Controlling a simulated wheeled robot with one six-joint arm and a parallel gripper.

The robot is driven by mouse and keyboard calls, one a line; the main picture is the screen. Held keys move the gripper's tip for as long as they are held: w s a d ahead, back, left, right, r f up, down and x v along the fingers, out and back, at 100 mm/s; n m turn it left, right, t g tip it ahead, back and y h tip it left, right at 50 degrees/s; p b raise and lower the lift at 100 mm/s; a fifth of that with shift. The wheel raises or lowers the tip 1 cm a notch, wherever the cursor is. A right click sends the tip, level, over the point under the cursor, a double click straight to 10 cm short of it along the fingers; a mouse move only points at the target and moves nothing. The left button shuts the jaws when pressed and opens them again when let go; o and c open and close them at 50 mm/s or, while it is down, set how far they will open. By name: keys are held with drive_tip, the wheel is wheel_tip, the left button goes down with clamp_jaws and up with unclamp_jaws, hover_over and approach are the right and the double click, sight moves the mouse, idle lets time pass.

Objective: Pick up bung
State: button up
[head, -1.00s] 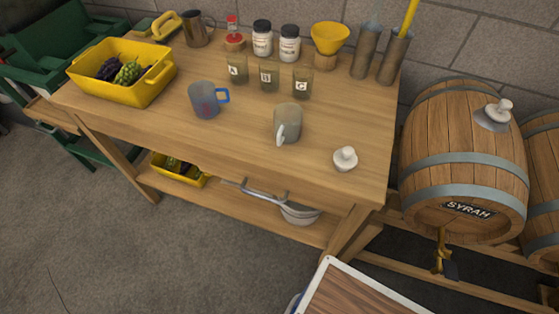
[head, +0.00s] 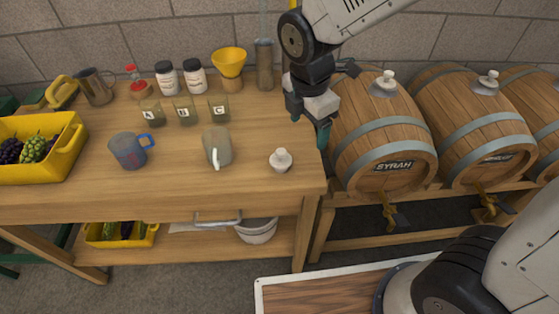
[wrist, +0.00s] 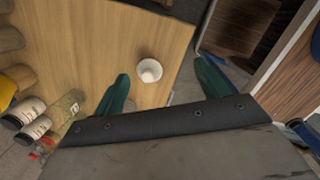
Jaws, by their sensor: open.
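The white bung (head: 281,160) stands on the wooden table (head: 180,192) near its front right corner. In the wrist view the bung (wrist: 149,70) shows as a pale round top near the table's edge, between the two green fingers in the picture. My gripper (head: 310,128) is open and empty, above the right end of the table, behind and to the right of the bung. The wrist view shows the gripper (wrist: 165,82) with its fingers wide apart and not touching the bung. Two similar white bungs sit on top of the barrels, on the Syrah barrel (head: 384,84) and the middle barrel (head: 488,80).
Sample glasses, jars and a yellow funnel (head: 229,62) line the back. A yellow crate (head: 58,165) of grapes is at the left. The Syrah barrel (head: 382,148) stands close right.

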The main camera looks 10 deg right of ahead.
sight(280, 152)
drive_tip(key=a+f+n, duration=0.2)
drive_tip(key=w+a+f+n, duration=0.1)
drive_tip(key=a+f+n, duration=0.2)
drive_tip(key=shift+w+a+f+n, duration=0.2)
drive_tip(key=shift+f+n, duration=0.05)
drive_tip(key=shift+n, duration=0.05)
drive_tip(key=f, duration=0.7)
drive_tip(key=shift+w+f, duration=0.15)
drive_tip(key=shift+w, duration=0.25)
drive_tip(key=c, duration=1)
